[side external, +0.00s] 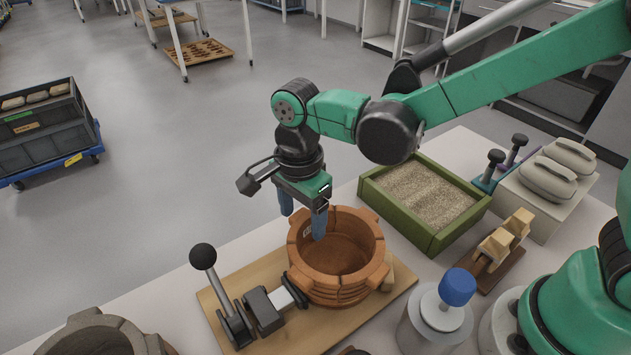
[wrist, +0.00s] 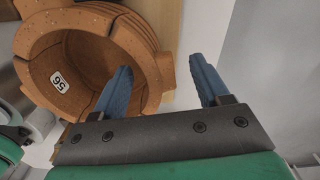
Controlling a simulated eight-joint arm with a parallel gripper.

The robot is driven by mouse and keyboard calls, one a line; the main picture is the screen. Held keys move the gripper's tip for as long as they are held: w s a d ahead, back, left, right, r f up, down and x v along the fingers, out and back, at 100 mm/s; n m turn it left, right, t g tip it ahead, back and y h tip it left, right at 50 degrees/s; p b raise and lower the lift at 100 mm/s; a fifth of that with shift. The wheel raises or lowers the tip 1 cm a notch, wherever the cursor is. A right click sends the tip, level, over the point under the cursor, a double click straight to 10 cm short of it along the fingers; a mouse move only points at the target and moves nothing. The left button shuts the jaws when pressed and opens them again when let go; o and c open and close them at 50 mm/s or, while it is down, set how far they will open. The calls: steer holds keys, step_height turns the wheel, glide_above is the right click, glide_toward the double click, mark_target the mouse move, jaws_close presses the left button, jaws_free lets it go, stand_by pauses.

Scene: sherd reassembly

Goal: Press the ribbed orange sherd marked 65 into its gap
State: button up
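The ribbed orange pot (side external: 350,291) stands upright on a wooden board, held beside a clamp. A white label, seemingly 65 upside down, shows on the pot's inner wall in the wrist view (wrist: 58,81); I take that wall piece as the sherd (wrist: 48,66). Its outline against the pot is hard to tell. My gripper (side external: 303,226) is above the pot's far-left rim. In the wrist view its two blue fingers (wrist: 161,63) are spread apart and empty, one over the pot's wall and interior, the other outside it.
A toggle clamp with a black knob (side external: 203,256) stands left of the pot on the board (side external: 395,297). A green sand tray (side external: 438,240) is behind right. A blue-capped jar (side external: 437,318) is front right.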

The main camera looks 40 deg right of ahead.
mark_target(303, 214)
steer(key=shift+r, duration=2.85)
steer(key=shift+d, duration=0.1)
steer(key=s+d+r+n+t, duration=0.1)
steer(key=s+d+n+t, duration=0.1)
steer(key=d+n, duration=0.5)
steer(key=s+d+r+n+t, duration=0.1)
steer(key=s+d+n+t, duration=0.1)
steer(key=d+n+t, duration=0.3)
steer(key=d+n, duration=0.2)
steer(key=n, duration=0.1)
steer(key=shift+s+d+n, duration=0.25)
steer(key=shift+s+n, duration=0.15)
